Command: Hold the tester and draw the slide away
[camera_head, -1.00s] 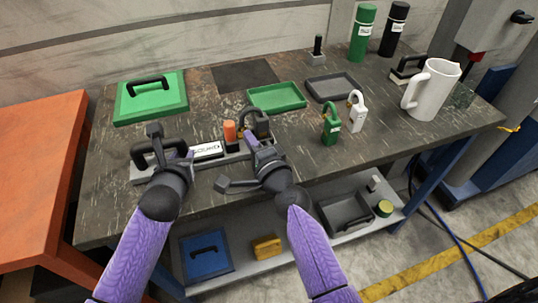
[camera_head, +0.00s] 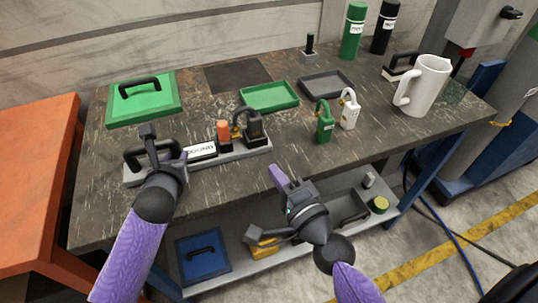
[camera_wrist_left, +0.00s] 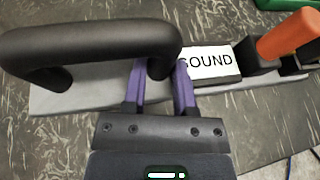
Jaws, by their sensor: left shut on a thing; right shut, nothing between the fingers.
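The tester is a long grey bar (camera_head: 232,153) near the table's front edge, with a black handle at its left end, a white SOUND label (camera_head: 200,151), an orange upright piece (camera_head: 223,131) and a black lock-like block (camera_head: 254,126) at its right. I cannot tell which part is the slide. My left gripper (camera_head: 176,156) is shut on the black handle; in the left wrist view its purple fingers stand either side of the handle's (camera_wrist_left: 95,45) right leg.
Green (camera_head: 325,124) and white (camera_head: 348,112) padlocks stand right of the tester. A white jug (camera_head: 428,85) stands at right. A lower shelf (camera_head: 235,277) holds several items.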

